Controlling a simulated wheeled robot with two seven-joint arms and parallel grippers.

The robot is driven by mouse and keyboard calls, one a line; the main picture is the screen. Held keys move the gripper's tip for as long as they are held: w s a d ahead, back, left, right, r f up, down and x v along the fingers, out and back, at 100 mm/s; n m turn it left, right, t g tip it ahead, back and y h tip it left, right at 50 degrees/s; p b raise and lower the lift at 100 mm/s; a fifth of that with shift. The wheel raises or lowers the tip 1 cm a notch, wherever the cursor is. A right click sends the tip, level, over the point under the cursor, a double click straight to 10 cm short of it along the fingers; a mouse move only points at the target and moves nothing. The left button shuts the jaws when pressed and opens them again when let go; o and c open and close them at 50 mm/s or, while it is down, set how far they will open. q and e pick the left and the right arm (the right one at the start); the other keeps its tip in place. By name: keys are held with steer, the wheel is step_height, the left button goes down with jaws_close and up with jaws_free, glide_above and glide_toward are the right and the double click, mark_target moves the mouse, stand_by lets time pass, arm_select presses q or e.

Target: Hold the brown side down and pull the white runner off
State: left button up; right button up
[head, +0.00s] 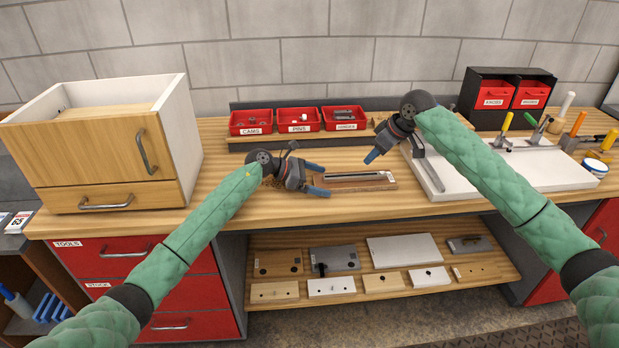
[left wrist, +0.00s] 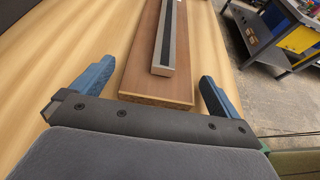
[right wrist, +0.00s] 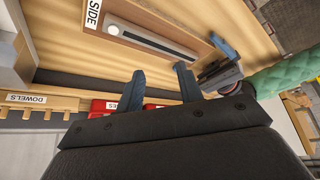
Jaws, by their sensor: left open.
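The brown side (head: 385,184) is a flat board lying on the workbench in the middle of the head view. The runner (head: 350,177), a pale strip with a dark channel, lies lengthwise on it. My left gripper (head: 321,180) is open at the board's left end. In the left wrist view its blue fingers stand on either side of the brown side (left wrist: 143,75), below the runner's end (left wrist: 171,70); contact cannot be told. My right gripper (head: 373,157) is open and empty, beyond and above the board. The right wrist view shows the runner (right wrist: 150,38) past its fingertips (right wrist: 158,68).
A wooden drawer cabinet (head: 95,150) stands at left. Red bins (head: 300,120) line the back. A white panel (head: 530,170) with a grey strip (head: 428,170) and tools lies at right. Bench space in front of the board is narrow.

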arm_select(q)
steer(key=shift+d+f, duration=0.15)
steer(key=shift+d, duration=0.25)
steer(key=shift+c, duration=0.2)
steer(key=c, duration=1.1)
arm_select(e)
steer(key=shift+o, duration=0.4)
arm_select(q)
steer(key=shift+c, duration=0.2)
arm_select(e)
steer(key=n+g+h, duration=0.3)
steer(key=n, duration=0.4)
glide_above(355, 175)
steer(key=shift+s+d+f, duration=0.15)
steer(key=shift+s+f, duration=0.1)
steer(key=shift+s, duration=0.1)
steer(key=shift+w+r+n+h, duration=0.25)
steer(key=shift+w+n+h, duration=0.15)
steer(key=shift+n+h, duration=0.5)
steer(key=shift+f, duration=0.1)
steer(key=shift+f, duration=4.35)
